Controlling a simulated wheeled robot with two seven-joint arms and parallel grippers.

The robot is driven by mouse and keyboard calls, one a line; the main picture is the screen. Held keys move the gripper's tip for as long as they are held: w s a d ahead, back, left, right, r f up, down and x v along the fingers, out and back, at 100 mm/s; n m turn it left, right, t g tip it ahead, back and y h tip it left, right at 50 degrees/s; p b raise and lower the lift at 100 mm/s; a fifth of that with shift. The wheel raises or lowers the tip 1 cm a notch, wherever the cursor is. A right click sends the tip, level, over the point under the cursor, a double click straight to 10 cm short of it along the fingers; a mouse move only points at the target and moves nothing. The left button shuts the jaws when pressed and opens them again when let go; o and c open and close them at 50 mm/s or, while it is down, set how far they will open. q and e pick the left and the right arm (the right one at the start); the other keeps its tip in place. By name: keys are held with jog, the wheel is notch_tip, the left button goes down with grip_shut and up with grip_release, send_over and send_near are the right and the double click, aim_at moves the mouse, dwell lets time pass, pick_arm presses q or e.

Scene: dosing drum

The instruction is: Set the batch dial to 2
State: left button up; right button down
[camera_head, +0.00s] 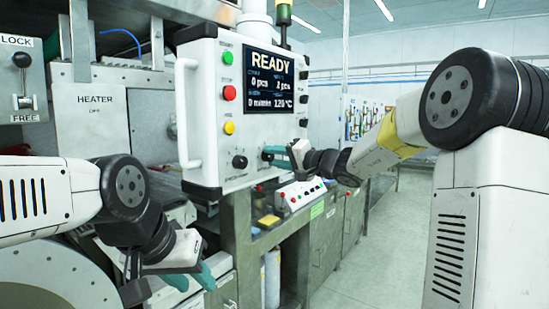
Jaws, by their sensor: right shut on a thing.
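The white control panel (218,130) stands in the middle of the camera_head view, its screen (269,80) reading READY with small values below, one looking like "1 pcs". My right gripper (268,153) reaches in from the right, its teal fingers shut at the panel's lower edge on what appears to be the batch dial. The fingers hide this dial, so its setting cannot be read. Another black knob (239,161) sits to the left of the fingers, untouched. My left gripper (191,280) hangs low at the left, its teal fingers apart and empty, away from the panel.
A LOCK/FREE lever (22,80) and HEATER box (95,115) are at left. A small button box (300,194) sits below the panel. Floor at right is clear.

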jog(key=shift+f+n, duration=0.1)
jog(key=shift+n, duration=0.5)
jog(key=c, duration=1)
grip_release()
jog(key=v, duration=0.8)
